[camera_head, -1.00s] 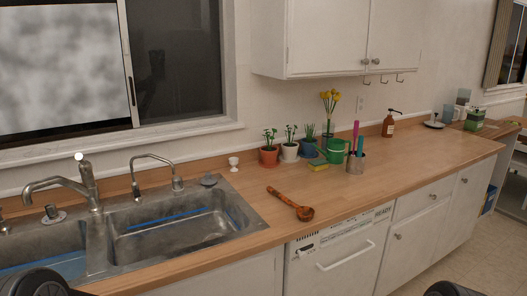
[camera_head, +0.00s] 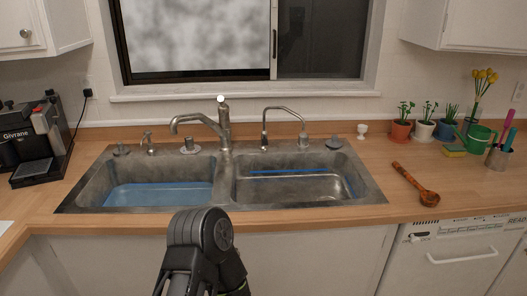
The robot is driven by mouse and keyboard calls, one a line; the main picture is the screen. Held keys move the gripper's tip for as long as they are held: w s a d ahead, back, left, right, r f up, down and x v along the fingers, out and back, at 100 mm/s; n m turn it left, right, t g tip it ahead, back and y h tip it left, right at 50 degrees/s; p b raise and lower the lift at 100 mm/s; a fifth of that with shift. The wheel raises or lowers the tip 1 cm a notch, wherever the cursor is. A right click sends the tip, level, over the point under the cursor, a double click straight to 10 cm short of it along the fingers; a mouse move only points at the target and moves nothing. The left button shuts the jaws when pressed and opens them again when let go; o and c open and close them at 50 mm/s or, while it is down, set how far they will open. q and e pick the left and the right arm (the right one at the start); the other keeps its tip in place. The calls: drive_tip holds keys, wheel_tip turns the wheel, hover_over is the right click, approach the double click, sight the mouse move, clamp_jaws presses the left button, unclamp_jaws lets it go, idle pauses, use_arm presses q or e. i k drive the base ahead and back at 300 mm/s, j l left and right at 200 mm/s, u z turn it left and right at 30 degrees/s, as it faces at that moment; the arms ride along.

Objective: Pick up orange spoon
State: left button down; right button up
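An orange-brown spoon (camera_head: 414,184) lies on the wooden counter, right of the sink. Its handle points to the upper left and its bowl to the lower right, near the counter's front edge. A dark arm link of mine rises at the bottom centre in front of the sink cabinet. No gripper fingers show on it, and neither gripper can be seen. Nothing touches the spoon.
A double metal sink (camera_head: 225,180) with faucets fills the middle of the counter. Potted plants (camera_head: 422,128), a green watering can (camera_head: 480,138) and a utensil cup (camera_head: 498,157) stand behind and right of the spoon. A coffee machine (camera_head: 32,145) stands at left.

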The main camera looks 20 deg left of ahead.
sight(429, 199)
drive_tip(key=u, duration=1.65)
drive_tip(key=z, duration=1.85)
drive_tip(key=i+l, duration=0.2)
drive_tip(key=i, duration=0.3)
drive_tip(key=i+l, duration=0.2)
drive_tip(key=i, duration=0.3)
drive_tip(key=u, duration=1.2)
